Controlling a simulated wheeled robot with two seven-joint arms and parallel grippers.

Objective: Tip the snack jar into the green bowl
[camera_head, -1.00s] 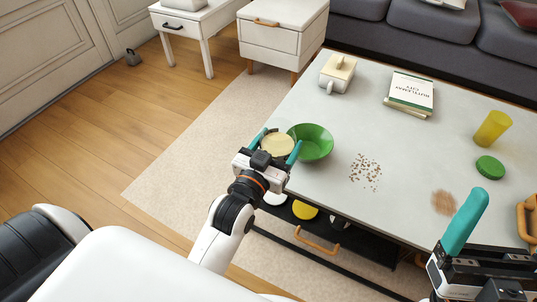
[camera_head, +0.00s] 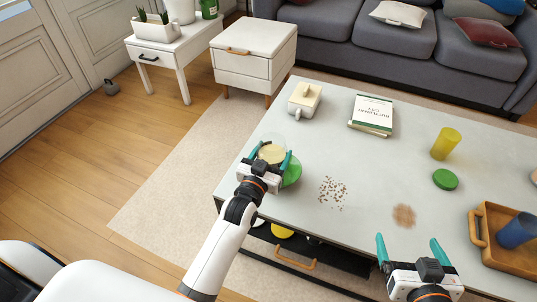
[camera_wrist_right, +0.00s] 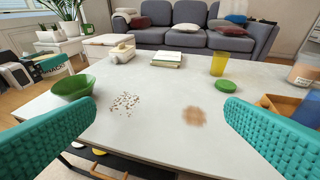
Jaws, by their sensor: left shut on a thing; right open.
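My left gripper (camera_head: 271,160) is shut on a clear, round container with a pale yellow face (camera_head: 272,153), probably the snack jar. The container is beside or partly over the green bowl (camera_head: 292,174); its height and tilt are hard to tell. The gripper hides much of the bowl in the head view. The bowl shows more openly in the right wrist view (camera_wrist_right: 72,88), where its inside is hard to see. My right gripper (camera_head: 412,248) is open and empty near the table's front edge.
Brown crumbs (camera_head: 332,192) and a brown patch (camera_head: 403,215) lie on the table (camera_head: 365,165). A green lid (camera_head: 445,179), yellow cup (camera_head: 445,144), book (camera_head: 371,115), cream pot (camera_head: 304,99) and wooden tray (camera_head: 482,229) with a blue cup (camera_head: 517,230) stand around. A brown-filled jar (camera_wrist_right: 303,73) is far right.

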